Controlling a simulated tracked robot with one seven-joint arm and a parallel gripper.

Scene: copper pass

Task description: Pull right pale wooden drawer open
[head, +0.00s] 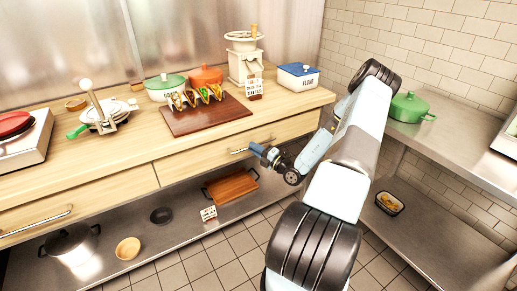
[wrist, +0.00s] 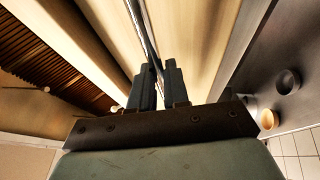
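The right pale wooden drawer (head: 200,160) is in the counter's front, under the wooden top. Its front looks flush with the left drawer. Its metal bar handle (head: 238,150) runs across the front and also shows in the wrist view (wrist: 142,28), coming down to the fingers. My gripper (head: 254,149) is at the right part of this handle. In the wrist view my gripper's two fingers (wrist: 161,76) stand close together, one on each side of the bar, and look shut on it. The exact finger contact is partly hidden.
The left drawer (head: 85,200) is beside it. A low metal shelf below holds a brown tray (head: 232,187), bowls and a pot (head: 70,243). A taco board (head: 205,115) stands on the counter above. The tiled floor in front is clear. A metal side table (head: 450,140) stands at right.

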